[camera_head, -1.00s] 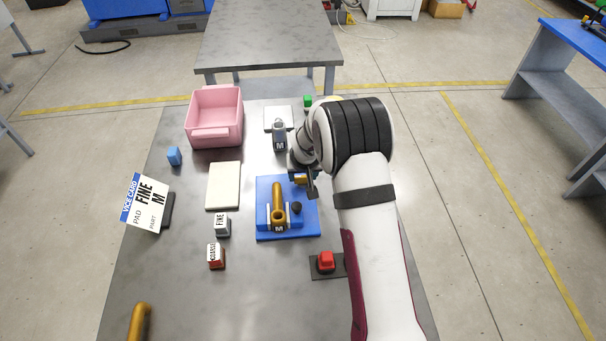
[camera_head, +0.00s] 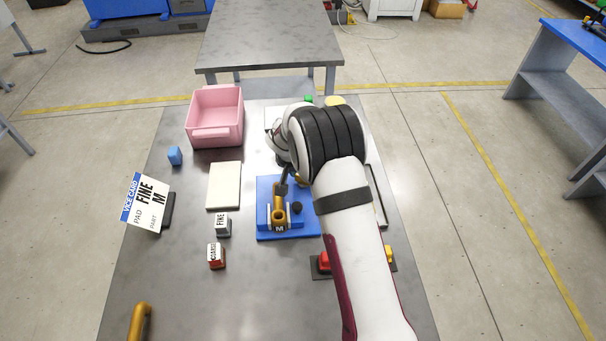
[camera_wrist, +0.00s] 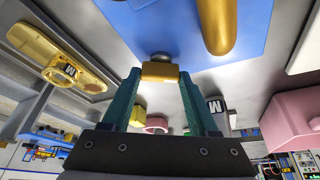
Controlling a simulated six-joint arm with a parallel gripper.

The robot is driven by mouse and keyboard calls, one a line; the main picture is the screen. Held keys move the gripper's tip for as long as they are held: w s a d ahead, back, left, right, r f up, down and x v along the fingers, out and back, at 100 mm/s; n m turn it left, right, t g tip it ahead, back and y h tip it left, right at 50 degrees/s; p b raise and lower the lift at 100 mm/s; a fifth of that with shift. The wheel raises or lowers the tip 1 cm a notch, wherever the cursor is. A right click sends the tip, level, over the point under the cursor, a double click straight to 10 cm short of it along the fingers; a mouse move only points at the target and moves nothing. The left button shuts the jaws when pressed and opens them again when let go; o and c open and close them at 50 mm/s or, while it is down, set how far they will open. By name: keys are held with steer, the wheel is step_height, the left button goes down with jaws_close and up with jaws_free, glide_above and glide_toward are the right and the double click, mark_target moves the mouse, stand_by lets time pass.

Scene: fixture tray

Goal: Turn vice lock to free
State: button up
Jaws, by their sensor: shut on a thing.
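The blue vice (camera_head: 265,190) lies in the middle of the table, with a brass part (camera_head: 279,205) marked M in it and a black knob (camera_head: 297,207) on its right. My gripper (camera_head: 285,180) is over the vice's far edge, partly hidden behind my own wrist. In the wrist view, my gripper's (camera_wrist: 160,80) teal fingers close on the yellow lock block (camera_wrist: 160,72), which sits at a round grey pivot (camera_wrist: 160,56) by the edge of the blue plate (camera_wrist: 145,25). The brass part (camera_wrist: 217,25) shows beside it, apart from the fingers.
Pads marked FINE (camera_head: 223,225) and COARSE (camera_head: 216,256), a cream plate (camera_head: 223,186), a blue block (camera_head: 175,156) and a pink bin (camera_head: 214,118) stand left. A red button (camera_head: 323,261) is near right, partly behind my arm.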

steer(key=m+g, duration=0.1)
steer(key=m, duration=0.2)
steer(key=m+g+h, duration=0.1)
steer(key=m, duration=0.2)
steer(key=shift+w+a+h, duration=0.1)
steer(key=shift+a+h, duration=0.05)
steer(key=shift+h, duration=0.15)
steer(key=m+g, duration=0.1)
steer(key=m, duration=0.2)
steer(key=m+g, duration=0.1)
steer(key=m, duration=0.1)
steer(key=shift+w+m+h, duration=0.1)
steer(key=shift+m+h, duration=0.2)
steer(key=shift+m, duration=0.1)
steer(key=o, duration=1.4)
steer(key=v, duration=1.2)
steer(key=shift+a, duration=0.1)
